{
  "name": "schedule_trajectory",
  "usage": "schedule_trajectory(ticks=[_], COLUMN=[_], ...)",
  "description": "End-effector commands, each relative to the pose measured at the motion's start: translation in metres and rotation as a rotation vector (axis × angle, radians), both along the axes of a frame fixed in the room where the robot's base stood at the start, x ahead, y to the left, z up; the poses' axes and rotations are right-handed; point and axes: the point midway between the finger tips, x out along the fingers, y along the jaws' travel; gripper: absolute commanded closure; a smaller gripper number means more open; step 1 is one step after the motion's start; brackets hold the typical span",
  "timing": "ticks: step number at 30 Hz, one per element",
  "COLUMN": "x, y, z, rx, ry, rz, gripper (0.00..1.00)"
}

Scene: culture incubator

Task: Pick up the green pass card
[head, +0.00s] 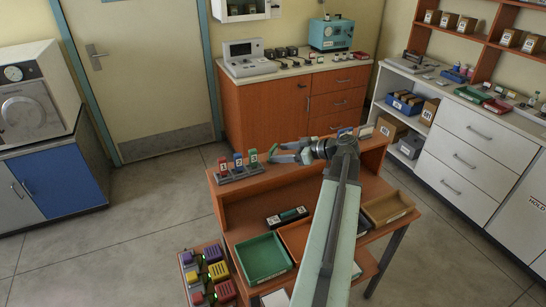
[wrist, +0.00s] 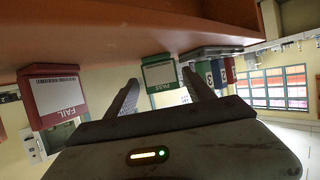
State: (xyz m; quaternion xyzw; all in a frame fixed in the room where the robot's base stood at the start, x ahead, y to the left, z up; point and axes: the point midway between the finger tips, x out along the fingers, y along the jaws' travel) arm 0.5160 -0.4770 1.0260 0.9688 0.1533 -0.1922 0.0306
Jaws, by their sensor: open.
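The green pass card (wrist: 160,73), with a white label reading PASS, shows upside down in the wrist view at the edge of the wooden shelf. My gripper (wrist: 160,77) is open, its two fingers on either side of the card in that picture. I cannot tell how much gap remains in depth, and no grip shows. In the head view my gripper (head: 275,153) is over the raised shelf of the desk, right of the numbered rack. The pass card cannot be made out clearly there.
A red FAIL card (wrist: 57,95) is left of the pass card in the wrist view. A rack (head: 240,176) with red, blue and green numbered pieces stands on the shelf (head: 300,176). Green (head: 263,259) and brown (head: 388,208) trays lie below.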

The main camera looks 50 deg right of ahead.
Motion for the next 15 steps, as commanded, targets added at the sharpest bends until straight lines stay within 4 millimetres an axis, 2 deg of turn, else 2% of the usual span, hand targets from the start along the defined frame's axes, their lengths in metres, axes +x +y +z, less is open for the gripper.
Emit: schedule_trajectory(ticks=[4, 7, 14, 15], x=[0.021, 0.034, 0.037, 0.037], y=[0.006, 0.01, 0.011, 0.011], z=[-0.018, -0.022, -0.02, -0.02], rx=[0.0, 0.001, 0.0, 0.001], ry=[0.0, 0.0, 0.001, 0.0], rz=[0.001, -0.001, -0.004, -0.004], gripper=[0.38, 0.38, 0.38, 0.49])
